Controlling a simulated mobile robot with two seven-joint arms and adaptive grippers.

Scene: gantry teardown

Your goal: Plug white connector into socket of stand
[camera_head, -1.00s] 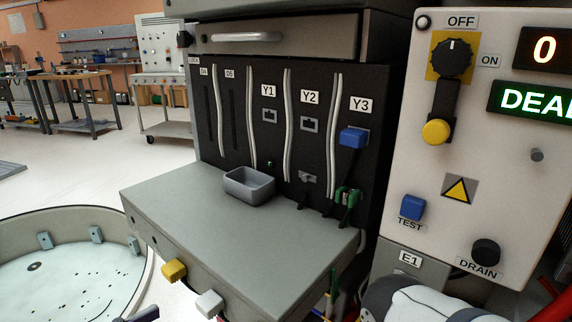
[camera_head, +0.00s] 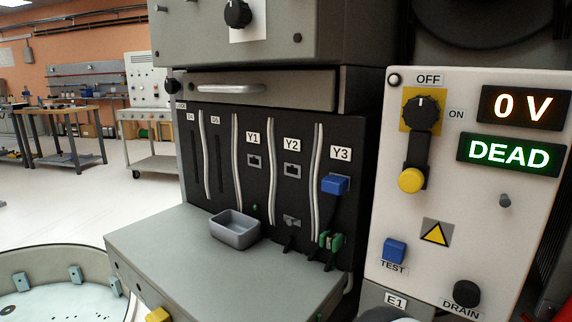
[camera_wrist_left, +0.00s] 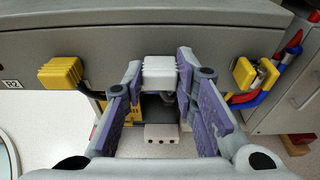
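The white connector (camera_wrist_left: 160,70) is a ribbed block at the front face of the bench in the left wrist view. My left gripper (camera_wrist_left: 160,66) has its purple-padded fingers on either side of it. The fingertips are very close to its sides, and I cannot tell whether they press on it. Lower, between the fingers, a white block with three dark holes (camera_wrist_left: 162,133) shows; I cannot tell whether it is the stand's socket. My right gripper is not in view. The head view does not show the white connector.
Yellow connectors flank it, left (camera_wrist_left: 62,73) and right (camera_wrist_left: 256,74). In the head view, the bench top (camera_head: 200,275) bears a grey bin (camera_head: 235,229). A blue plug (camera_head: 335,185) sits under Y3. The panel display (camera_head: 510,153) reads DEAD. A round basin (camera_head: 50,262) stands at lower left.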

